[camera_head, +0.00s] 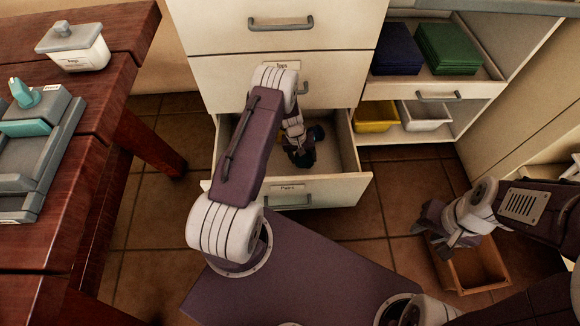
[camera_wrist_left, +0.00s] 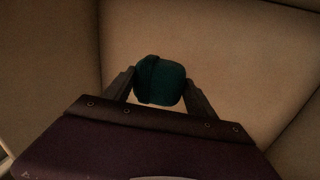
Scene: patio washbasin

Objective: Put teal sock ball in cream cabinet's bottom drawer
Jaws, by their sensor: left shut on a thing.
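The cream cabinet (camera_head: 225,75) stands at the back centre, and its bottom drawer (camera_head: 330,190) is pulled open. My left arm reaches over the drawer front, with the left gripper (camera_head: 300,155) low inside the drawer. In the left wrist view the teal sock ball (camera_wrist_left: 160,80) is held between the two fingertips of this gripper, with pale drawer surfaces around it. Whether the ball touches the drawer floor I cannot tell. In the head view the gripper mostly hides it. My right gripper (camera_head: 450,228) is at the right, over a brown box; its finger opening is unclear.
A wooden table (camera_head: 105,75) at the left carries a lidded white container (camera_head: 75,48) and a grey tray (camera_head: 45,150). Right of the cabinet, shelves hold blue and green stacks, a yellow bin (camera_head: 377,117) and a white bin (camera_head: 425,117). The brown box (camera_head: 470,270) sits on the tiled floor.

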